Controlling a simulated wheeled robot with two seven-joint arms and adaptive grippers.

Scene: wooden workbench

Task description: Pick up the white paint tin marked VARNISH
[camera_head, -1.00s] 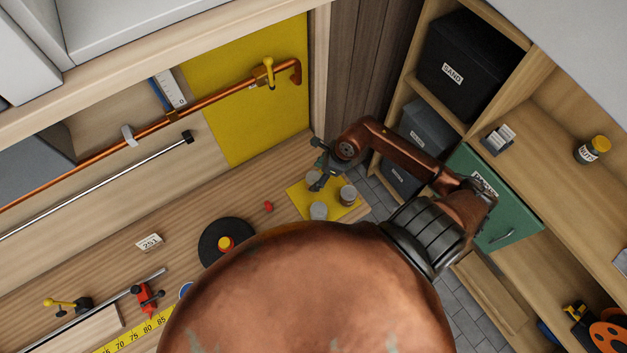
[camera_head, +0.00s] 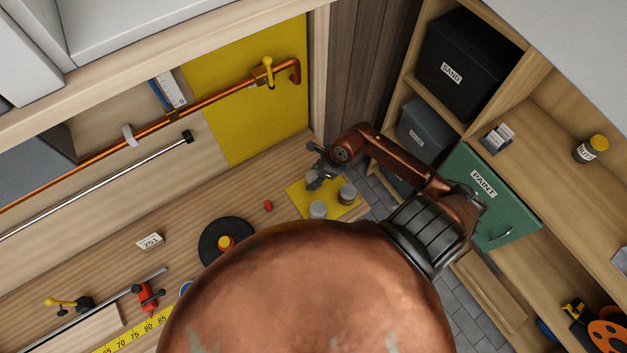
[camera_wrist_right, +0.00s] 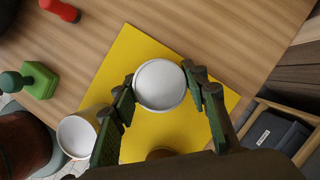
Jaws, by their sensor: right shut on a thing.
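My right gripper (camera_head: 314,178) is over the yellow mat (camera_head: 297,199) at the bench's far right end. In the right wrist view its green-padded fingers (camera_wrist_right: 160,78) are shut on a tin with a round white top (camera_wrist_right: 159,88), one finger on each side. No label shows on this tin, so I cannot read VARNISH. A pale-topped tin (camera_wrist_right: 77,133) also shows at the lower left of the wrist view. My left gripper is out of view.
A small red object (camera_head: 268,206) and a black disc (camera_head: 222,252) lie left of the mat. A green PAINT drawer (camera_head: 500,215) and shelves with dark boxes (camera_head: 468,65) stand on the right. A copper pipe (camera_head: 215,102) runs along the back.

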